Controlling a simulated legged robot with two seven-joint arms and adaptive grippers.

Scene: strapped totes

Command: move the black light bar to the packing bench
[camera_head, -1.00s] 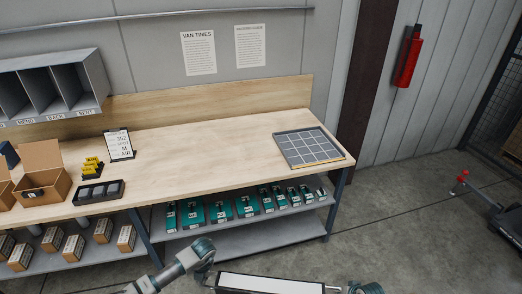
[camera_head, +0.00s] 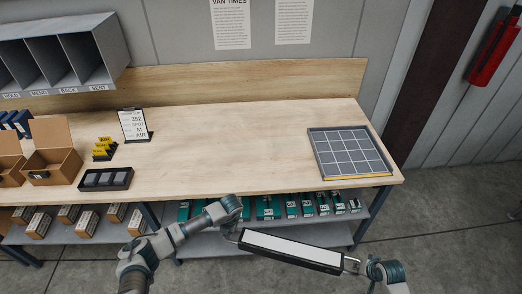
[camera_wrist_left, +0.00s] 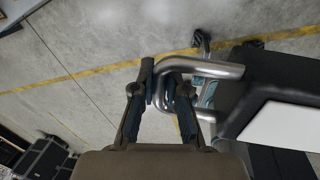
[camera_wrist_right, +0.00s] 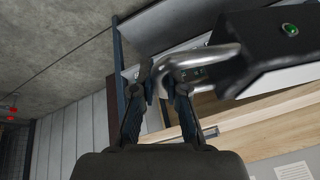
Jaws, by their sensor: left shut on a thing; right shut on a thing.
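The black light bar (camera_head: 291,251) has a long white panel and a metal handle at each end. It hangs in front of the packing bench (camera_head: 230,150), below the level of its top, tilted down to the right in the head view. My left gripper (camera_wrist_left: 162,92) is shut on the handle at one end of the light bar (camera_wrist_left: 285,100). My right gripper (camera_wrist_right: 165,82) is shut on the handle at the other end, beside a green button on the bar (camera_wrist_right: 260,45). In the head view my right gripper (camera_head: 360,266) is at the bar's right end.
On the bench stand a gridded grey tray (camera_head: 350,153) at the right, a card stand (camera_head: 134,126), a black tray (camera_head: 106,179) and open cardboard boxes (camera_head: 52,160) at the left. The bench top's middle is clear. Teal boxes (camera_head: 264,207) fill the shelf below.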

